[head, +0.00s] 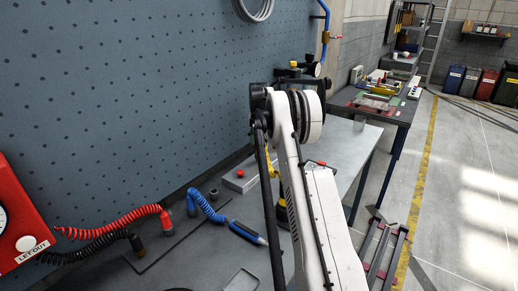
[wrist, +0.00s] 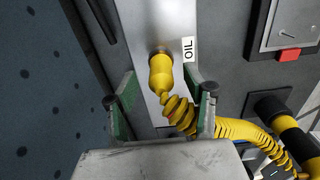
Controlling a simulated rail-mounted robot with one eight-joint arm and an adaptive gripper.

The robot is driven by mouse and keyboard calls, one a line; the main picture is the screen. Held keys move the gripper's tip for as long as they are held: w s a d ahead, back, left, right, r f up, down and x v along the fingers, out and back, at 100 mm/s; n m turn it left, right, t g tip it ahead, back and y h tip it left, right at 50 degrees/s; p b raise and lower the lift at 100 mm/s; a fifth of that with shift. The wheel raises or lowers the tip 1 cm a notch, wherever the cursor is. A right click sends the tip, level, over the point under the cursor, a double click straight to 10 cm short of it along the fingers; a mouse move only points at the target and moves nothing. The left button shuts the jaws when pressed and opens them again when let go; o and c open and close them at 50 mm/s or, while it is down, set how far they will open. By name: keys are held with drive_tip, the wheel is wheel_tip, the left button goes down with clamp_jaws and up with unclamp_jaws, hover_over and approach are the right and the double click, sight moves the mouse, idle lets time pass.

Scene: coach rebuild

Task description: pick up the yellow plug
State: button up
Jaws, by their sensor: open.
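The yellow plug (wrist: 161,74) shows in the wrist view, with its far end at a round metal socket on a pale metal strip. A coiled yellow hose (wrist: 228,127) runs from its near end to the lower right. My gripper (wrist: 163,94) is open, with one finger on each side of the plug and hose. The plug lies between the fingertips and slightly beyond them, and I see a gap on both sides. In the head view my arm hides most of this area, and only a bit of yellow (head: 271,162) shows beside the arm.
A label reading OIL (wrist: 188,50) is beside the socket. A grey box with a red button (wrist: 289,55) is at the upper right. In the head view, red (head: 145,212) and blue (head: 200,203) coiled hoses lie on the bench at the lower left, by the perforated wall (head: 130,90).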

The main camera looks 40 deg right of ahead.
sight(259, 149)
drive_tip(key=shift+f, duration=1.55)
clamp_jaws()
drive_tip(key=shift+r, duration=0.1)
